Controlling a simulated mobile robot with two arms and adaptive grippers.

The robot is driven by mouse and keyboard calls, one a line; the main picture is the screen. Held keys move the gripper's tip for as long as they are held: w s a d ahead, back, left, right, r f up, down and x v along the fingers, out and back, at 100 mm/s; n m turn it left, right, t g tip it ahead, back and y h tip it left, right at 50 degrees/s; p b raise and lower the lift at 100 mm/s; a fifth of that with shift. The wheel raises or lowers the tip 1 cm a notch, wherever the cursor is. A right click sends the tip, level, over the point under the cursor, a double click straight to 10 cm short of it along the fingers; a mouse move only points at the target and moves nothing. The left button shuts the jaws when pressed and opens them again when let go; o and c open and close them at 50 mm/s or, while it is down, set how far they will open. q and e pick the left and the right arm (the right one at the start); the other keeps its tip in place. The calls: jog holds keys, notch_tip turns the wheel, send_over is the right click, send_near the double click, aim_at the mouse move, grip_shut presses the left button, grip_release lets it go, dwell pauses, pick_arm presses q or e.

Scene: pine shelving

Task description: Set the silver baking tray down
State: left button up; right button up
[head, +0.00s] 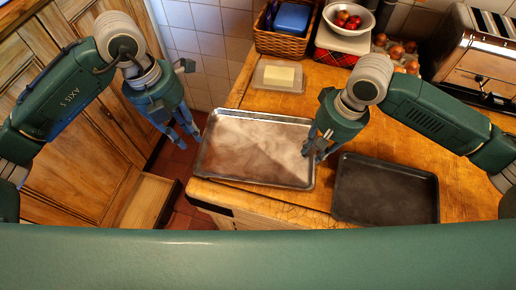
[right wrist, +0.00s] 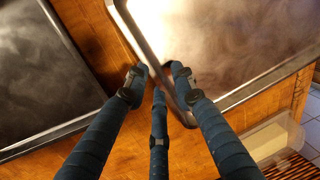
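The silver baking tray (head: 255,150) lies level at the left end of the wooden counter, its left end at or slightly past the counter's edge. My right gripper (head: 318,152) is at its right rim. In the right wrist view the fingers (right wrist: 158,75) stand on both sides of the rim of the silver tray (right wrist: 215,40), close against it. I cannot tell whether the tray's underside touches the counter.
A dark baking tray (head: 385,190) lies right of the silver one. Behind are a butter dish (head: 278,76), a wicker basket (head: 285,40), a scale with a bowl (head: 348,18), eggs (head: 396,50) and a toaster (head: 480,60). Left of the counter is open floor (head: 180,155).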

pick_arm(q)
jog(key=r, duration=0.4)
jog(key=shift+a+r, duration=0.1)
jog(key=shift+a, duration=0.25)
pick_arm(e)
notch_tip(320, 180, up, 12)
jog(key=d, duration=0.2)
jog(key=shift+s, duration=0.15)
jog(key=shift+f, duration=0.1)
